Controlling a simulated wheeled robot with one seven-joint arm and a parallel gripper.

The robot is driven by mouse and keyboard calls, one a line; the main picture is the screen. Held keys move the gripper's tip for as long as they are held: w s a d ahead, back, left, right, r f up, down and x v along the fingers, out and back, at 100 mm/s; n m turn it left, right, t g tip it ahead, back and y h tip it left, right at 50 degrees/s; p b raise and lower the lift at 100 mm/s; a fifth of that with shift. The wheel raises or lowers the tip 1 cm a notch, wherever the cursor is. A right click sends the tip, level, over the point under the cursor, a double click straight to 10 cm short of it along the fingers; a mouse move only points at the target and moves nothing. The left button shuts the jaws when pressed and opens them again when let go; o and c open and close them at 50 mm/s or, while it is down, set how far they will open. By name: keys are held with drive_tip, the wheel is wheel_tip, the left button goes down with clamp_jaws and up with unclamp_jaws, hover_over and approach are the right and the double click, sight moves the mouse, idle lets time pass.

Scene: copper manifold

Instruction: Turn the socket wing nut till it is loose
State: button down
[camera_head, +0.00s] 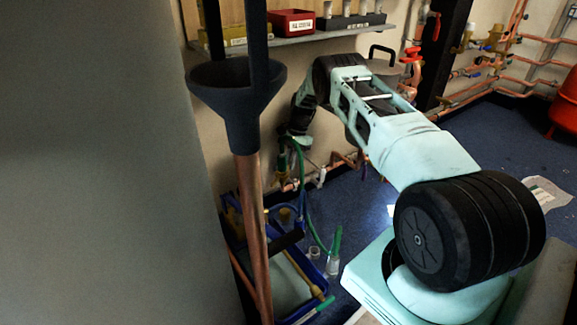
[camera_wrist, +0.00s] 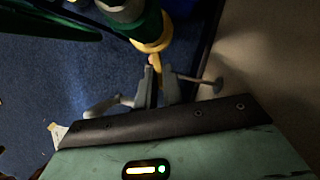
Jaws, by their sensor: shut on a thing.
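The socket wing nut (camera_wrist: 152,42) is a yellow, brass-like collar at the end of a green fitting in the wrist view. A narrow yellow wing hangs down from it. My gripper (camera_wrist: 158,76) is shut on this wing, its grey fingers on either side of it. In the head view my gripper (camera_head: 299,141) is low by the wall, small and dark, next to a green hose (camera_head: 304,200). The wing nut cannot be made out clearly there, and the fingers partly hide the wing in the wrist view.
A blue tray (camera_head: 296,256) with tools and clear cups lies on the floor below. A copper pipe with a dark funnel (camera_head: 237,88) stands in front at left. A shelf (camera_head: 300,38) with a red box (camera_head: 291,22) is above. Copper pipes (camera_head: 345,160) run along the wall.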

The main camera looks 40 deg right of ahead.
drive_tip(key=shift+w+a+n, duration=0.1)
drive_tip(key=shift+w+n, duration=0.15)
drive_tip(key=shift+n, duration=0.15)
drive_tip(key=c, duration=1.5)
unclamp_jaws()
drive_tip(key=p+v, duration=0.3)
drive_tip(key=v, duration=0.9)
drive_tip(key=shift+w, duration=0.15)
